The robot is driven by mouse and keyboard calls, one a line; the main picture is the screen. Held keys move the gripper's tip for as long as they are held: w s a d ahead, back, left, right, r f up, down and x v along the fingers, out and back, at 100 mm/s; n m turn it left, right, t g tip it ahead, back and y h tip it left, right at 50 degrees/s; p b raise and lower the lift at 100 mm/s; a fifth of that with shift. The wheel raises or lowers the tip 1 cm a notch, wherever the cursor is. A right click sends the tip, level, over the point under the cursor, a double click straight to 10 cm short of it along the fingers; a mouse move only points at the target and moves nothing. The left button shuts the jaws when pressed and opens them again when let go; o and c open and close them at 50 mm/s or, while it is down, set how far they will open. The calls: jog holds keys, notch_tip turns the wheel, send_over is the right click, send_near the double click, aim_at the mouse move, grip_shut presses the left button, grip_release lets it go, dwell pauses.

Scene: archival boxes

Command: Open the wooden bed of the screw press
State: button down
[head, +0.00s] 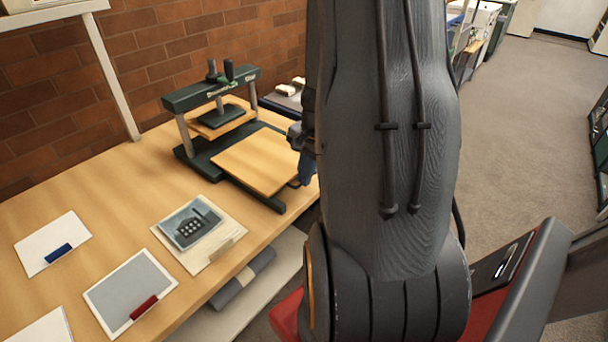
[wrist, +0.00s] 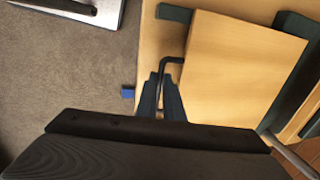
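The screw press (head: 212,88) stands on the table, with a dark green frame, a screw handle on top and a dark platen below. Its flat wooden bed (head: 258,160) lies on dark rails in front of the uprights. In the wrist view the bed (wrist: 240,70) fills the upper right. A black bent handle (wrist: 171,61) sticks out from its near edge. My gripper (wrist: 161,90) is at this handle, one finger on each side, and looks shut on it. In the head view my arm hides most of my gripper and the handle.
Papers and a booklet (head: 198,230) lie on the table's (head: 110,190) near part. A grey roll (head: 243,278) lies on a shelf below. A brick wall (head: 150,45) stands behind the press. Open carpet (head: 535,110) lies to the right.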

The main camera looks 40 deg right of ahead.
jog(key=c, duration=1.9)
grip_release()
notch_tip(320, 180, up, 8)
jog(key=s, duration=0.1)
jog(key=shift+s+d, duration=0.15)
jog(key=shift+s, duration=0.1)
jog(key=shift+f, duration=0.15)
jog(key=s+a+r+n, duration=0.1)
jog(key=a+n, duration=0.7)
jog(key=a, duration=0.5)
jog(key=s+a+r+n+g, duration=0.1)
jog(key=s+a+n, duration=0.1)
jog(key=a+n, duration=0.6)
jog(key=a, duration=0.4)
jog(key=shift+s+a+r, duration=0.25)
jog(key=shift+a, duration=0.1)
